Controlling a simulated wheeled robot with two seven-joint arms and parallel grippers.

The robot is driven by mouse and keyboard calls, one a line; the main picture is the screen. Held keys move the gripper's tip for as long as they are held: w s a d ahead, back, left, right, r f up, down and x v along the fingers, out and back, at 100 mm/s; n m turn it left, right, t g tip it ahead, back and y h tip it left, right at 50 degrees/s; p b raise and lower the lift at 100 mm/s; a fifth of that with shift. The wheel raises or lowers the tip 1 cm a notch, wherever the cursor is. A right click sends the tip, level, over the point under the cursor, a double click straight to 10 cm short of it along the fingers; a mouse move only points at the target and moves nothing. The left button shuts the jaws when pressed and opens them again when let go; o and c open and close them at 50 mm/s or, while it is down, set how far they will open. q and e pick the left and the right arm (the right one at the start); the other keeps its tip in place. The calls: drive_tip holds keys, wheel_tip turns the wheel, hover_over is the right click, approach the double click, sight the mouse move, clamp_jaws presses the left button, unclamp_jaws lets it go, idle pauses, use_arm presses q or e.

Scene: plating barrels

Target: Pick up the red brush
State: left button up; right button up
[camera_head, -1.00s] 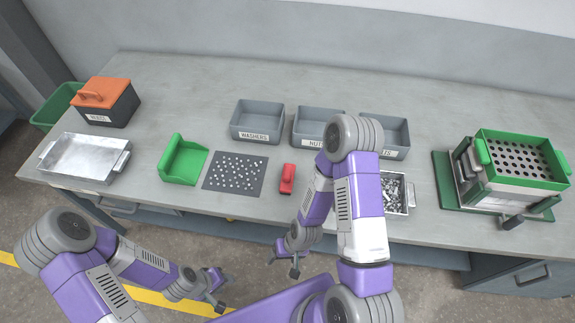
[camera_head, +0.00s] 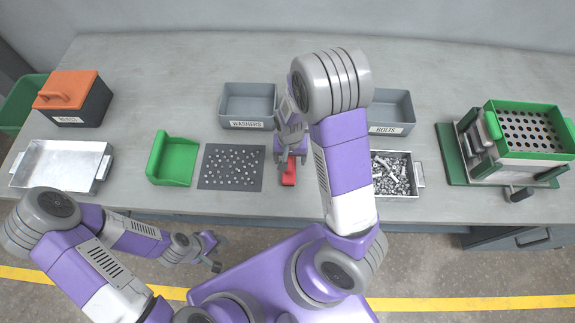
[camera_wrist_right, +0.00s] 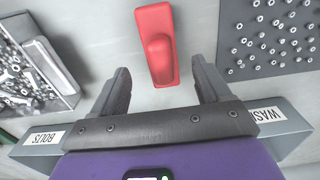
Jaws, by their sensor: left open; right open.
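The red brush (camera_head: 289,172) lies on the grey table, just right of the dark mat, partly hidden by my right gripper in the head view. In the right wrist view the red brush (camera_wrist_right: 157,45) lies ahead of and between the open fingers, not gripped. My right gripper (camera_head: 290,160) is open over the brush; its fingertips (camera_wrist_right: 162,80) show on either side of the brush's near end. My left gripper (camera_head: 215,252) is open and empty in front of the table's front edge, away from the brush.
A metal tray of bolts (camera_head: 418,176) stands to the right. A washers bin (camera_head: 248,124) and a bolts bin (camera_head: 388,130) stand behind. A silver tray (camera_head: 62,143) is at far left.

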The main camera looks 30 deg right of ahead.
sight(290, 162)
wheel_tip(290, 162, down, 5)
drive_tip(key=shift+a+f+b, duration=0.1)
drive_tip(key=shift+f+b, duration=0.1)
drive_tip(key=shift+b, duration=0.4)
drive_tip(key=shift+s, duration=0.1)
drive_tip(key=shift+c, duration=0.4)
drive_tip(key=c, duration=1.3)
drive_tip(key=shift+r, duration=0.1)
